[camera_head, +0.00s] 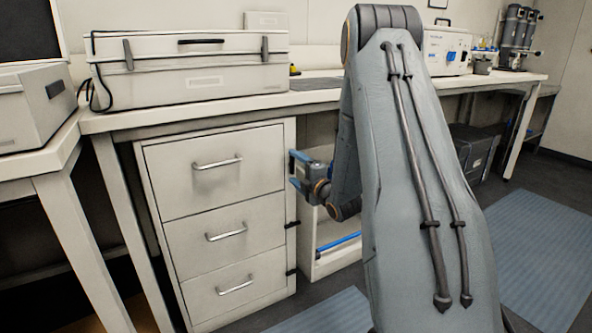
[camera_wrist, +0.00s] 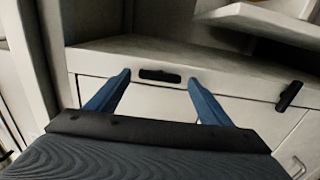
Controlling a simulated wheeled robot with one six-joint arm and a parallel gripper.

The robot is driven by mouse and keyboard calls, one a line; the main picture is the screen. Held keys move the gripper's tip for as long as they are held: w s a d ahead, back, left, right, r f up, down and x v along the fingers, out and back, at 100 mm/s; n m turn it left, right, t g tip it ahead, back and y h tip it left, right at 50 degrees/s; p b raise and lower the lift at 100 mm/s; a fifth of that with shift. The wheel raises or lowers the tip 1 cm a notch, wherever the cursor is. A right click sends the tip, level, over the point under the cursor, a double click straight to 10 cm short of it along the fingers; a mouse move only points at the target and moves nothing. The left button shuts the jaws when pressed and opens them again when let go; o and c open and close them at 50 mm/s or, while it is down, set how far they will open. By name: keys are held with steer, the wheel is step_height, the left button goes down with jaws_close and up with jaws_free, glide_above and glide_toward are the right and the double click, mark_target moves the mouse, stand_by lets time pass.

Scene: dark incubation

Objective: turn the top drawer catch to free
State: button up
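The white drawer cabinet (camera_head: 215,215) has a top drawer (camera_head: 212,170) that looks closed. In the wrist view, the top drawer catch (camera_wrist: 160,75), a short black bar, lies between my two blue fingers, its length running roughly along the cabinet's side edge. In the wrist view my gripper (camera_wrist: 160,82) is open, with a gap visible between each finger and the catch. I cannot tell how deep the fingertips reach.
The middle catch (camera_head: 292,225), also in the wrist view (camera_wrist: 290,95), and the lower catch (camera_head: 291,272) lie crosswise at the cabinet's right edge. The bench top (camera_head: 330,98) overhangs above, carrying a grey case (camera_head: 190,75). An open shelf with a blue bar (camera_head: 338,242) stands right of the cabinet.

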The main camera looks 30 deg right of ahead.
steer(key=shift+s, duration=0.1)
steer(key=s+p, duration=0.1)
steer(key=s, duration=0.6)
steer(key=shift+s+d, duration=0.15)
steer(key=shift+s, duration=0.15)
